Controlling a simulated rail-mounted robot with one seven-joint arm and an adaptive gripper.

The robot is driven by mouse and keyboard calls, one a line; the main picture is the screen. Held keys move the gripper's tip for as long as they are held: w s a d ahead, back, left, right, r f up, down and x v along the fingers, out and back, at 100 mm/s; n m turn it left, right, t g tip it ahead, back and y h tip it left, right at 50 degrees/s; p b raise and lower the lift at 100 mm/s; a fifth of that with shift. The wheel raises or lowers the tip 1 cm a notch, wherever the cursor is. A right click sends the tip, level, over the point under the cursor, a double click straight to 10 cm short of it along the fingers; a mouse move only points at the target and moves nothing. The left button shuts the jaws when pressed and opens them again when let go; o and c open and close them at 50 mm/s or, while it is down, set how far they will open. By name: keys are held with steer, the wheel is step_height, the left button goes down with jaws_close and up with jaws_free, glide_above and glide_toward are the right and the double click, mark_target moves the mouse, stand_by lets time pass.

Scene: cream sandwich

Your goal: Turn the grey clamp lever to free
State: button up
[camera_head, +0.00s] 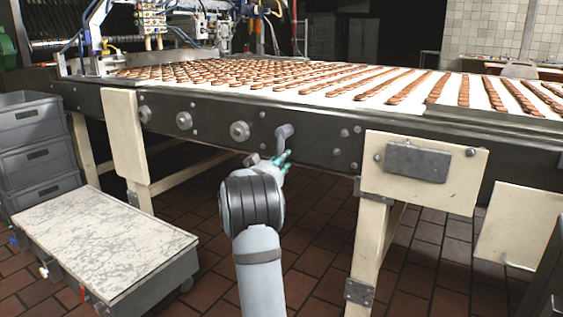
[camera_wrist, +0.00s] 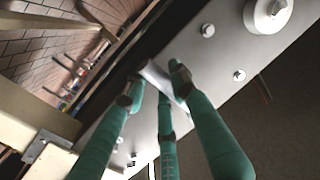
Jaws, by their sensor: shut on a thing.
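The grey clamp lever (camera_head: 284,132) sits on the dark side rail of the conveyor, in the middle of the head view. It has a round head at the top, and its lower end runs down to my fingers. My gripper (camera_head: 281,160) reaches up to it from below with green fingers. In the wrist view, the lever (camera_wrist: 154,72) shows as a short pale grey bar between the fingertips of my gripper (camera_wrist: 154,90). The fingers are shut on it, and they partly hide it.
The conveyor's side rail (camera_head: 215,106) carries several round knobs and bolts near the lever. A cream leg plate (camera_head: 455,185) stands to the right. A low scuffed cart (camera_head: 95,240) and stacked grey crates (camera_head: 35,140) stand at the left. Rows of biscuits lie on the belt.

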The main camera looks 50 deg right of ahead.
jaws_close()
stand_by(0.5)
